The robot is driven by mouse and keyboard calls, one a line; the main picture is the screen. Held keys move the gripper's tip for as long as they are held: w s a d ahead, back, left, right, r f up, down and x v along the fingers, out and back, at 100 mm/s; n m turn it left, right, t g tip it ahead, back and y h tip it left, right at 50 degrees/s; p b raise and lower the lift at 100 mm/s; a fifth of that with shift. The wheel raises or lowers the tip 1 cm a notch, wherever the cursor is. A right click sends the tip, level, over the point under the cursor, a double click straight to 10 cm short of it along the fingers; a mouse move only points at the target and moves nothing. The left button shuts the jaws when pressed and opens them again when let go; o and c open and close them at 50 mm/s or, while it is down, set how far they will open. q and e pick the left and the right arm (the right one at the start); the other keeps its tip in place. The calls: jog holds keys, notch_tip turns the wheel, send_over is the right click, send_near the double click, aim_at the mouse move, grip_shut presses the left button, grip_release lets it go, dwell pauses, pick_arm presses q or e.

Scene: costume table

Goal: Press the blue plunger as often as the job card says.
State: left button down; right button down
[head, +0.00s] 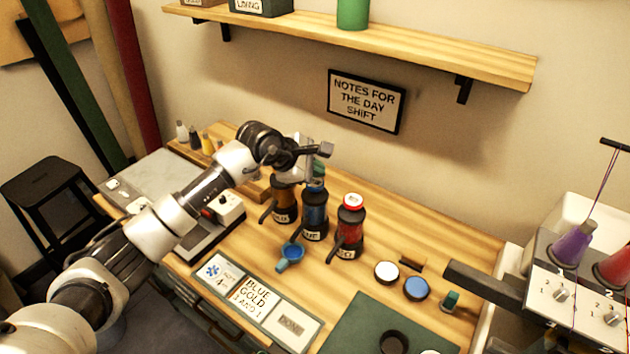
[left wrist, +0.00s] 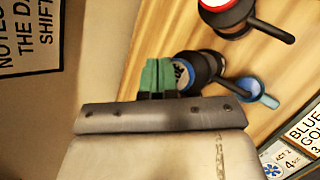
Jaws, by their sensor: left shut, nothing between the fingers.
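The blue pump bottle (head: 314,218) stands upright between the gold bottle (head: 284,205) and the red-capped bottle (head: 348,228). My left gripper (head: 318,168) is shut and empty, directly over the blue bottle, hiding most of its plunger. In the left wrist view the green fingertips (left wrist: 160,76) overlap the blue bottle (left wrist: 204,70); I cannot tell whether they touch the plunger. A blue cup (head: 291,253) sits at the blue bottle's spout. The job card (head: 258,295) reads "BLUE GOLD 3 AND 1". My right gripper is not in view.
White and blue round lids (head: 416,288) lie right of the bottles. A green mat (head: 370,325) lies in front. A sewing machine (head: 575,285) stands at right; a shelf (head: 400,45) hangs above.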

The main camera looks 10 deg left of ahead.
aim_at(314, 184)
pick_arm(q)
jog(key=shift+r+p, duration=1.1)
jog(key=shift+r, duration=1.45)
jog(key=shift+f, duration=0.1)
